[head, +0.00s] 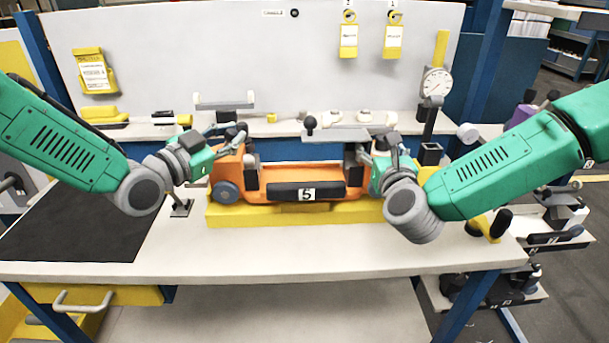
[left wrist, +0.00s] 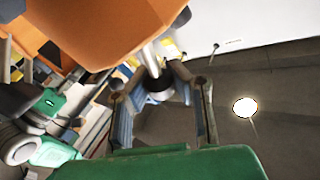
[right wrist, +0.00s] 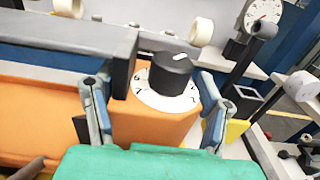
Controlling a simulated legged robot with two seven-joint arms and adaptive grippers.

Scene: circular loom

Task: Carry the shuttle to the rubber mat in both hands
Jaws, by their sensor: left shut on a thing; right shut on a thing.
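The orange shuttle (head: 305,172) with a black plate marked 5 sits on or just above a long yellow cradle (head: 235,217) at the table's middle; I cannot tell if there is a gap. My left gripper (head: 228,139) is shut at its left end; in the left wrist view its fingers (left wrist: 157,95) close around a dark knob on a pale stem beside the orange body (left wrist: 100,25). My right gripper (head: 377,148) is shut on its right end; in the right wrist view the fingers (right wrist: 152,108) straddle the orange end with a dial. The black rubber mat (head: 85,225) lies flat at left, bare.
A small metal stand (head: 180,207) is between mat and cradle. A raised shelf (head: 285,128) with rollers and tools runs behind. A dial gauge (head: 435,84) stands at the back right. The white table front (head: 300,260) is clear.

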